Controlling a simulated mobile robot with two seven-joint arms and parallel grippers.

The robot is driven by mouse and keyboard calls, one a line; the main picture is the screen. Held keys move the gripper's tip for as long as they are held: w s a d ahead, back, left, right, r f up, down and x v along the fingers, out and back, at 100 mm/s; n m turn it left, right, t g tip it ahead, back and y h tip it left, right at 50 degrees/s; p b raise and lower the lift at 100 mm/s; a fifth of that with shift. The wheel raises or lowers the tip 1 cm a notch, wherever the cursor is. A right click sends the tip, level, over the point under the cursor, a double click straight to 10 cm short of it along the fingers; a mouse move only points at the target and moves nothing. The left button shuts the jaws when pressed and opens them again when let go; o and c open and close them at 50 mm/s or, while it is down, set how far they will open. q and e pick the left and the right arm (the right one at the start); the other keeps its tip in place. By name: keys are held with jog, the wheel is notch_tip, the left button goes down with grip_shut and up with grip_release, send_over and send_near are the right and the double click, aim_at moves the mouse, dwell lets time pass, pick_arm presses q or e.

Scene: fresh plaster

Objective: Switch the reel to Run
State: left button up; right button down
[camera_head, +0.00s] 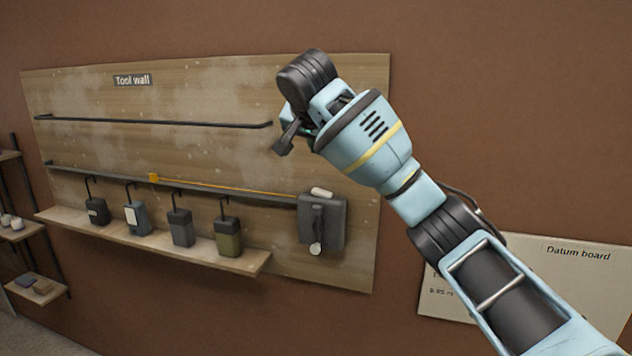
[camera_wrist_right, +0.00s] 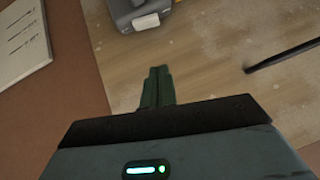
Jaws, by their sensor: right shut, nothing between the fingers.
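The reel (camera_head: 335,235) is a dark grey box on the lower right of the tool wall. A dark lever with a pale round end hangs on its front, and a white piece sits on top. A thin orange line runs from it leftward along the lower rail to a small orange block (camera_head: 154,178). No Run marking is legible. In the right wrist view the reel (camera_wrist_right: 126,8) is cut off at the top edge. My right gripper (camera_head: 284,141) is shut and empty, above and left of the reel, apart from it; its fingers (camera_wrist_right: 157,87) show together. My left gripper is not in view.
The wooden tool wall (camera_head: 90,90) carries an upper rail (camera_head: 150,122) close to my right gripper and a lower rail (camera_head: 80,170). Several small boxes hang on hooks above a ledge (camera_head: 200,250). A datum board (camera_head: 580,270) is at right, shelves (camera_head: 35,290) at far left.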

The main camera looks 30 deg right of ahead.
send_near(317, 187)
jog(key=w+d, duration=0.2)
jog(key=d, duration=0.1)
jog(key=shift+w, duration=0.1)
jog(key=f, duration=0.3)
jog(key=shift+w+a, duration=0.15)
jog(key=shift+w, duration=0.2)
jog(key=shift+w+a+f, duration=0.1)
jog(key=shift+f, duration=0.45)
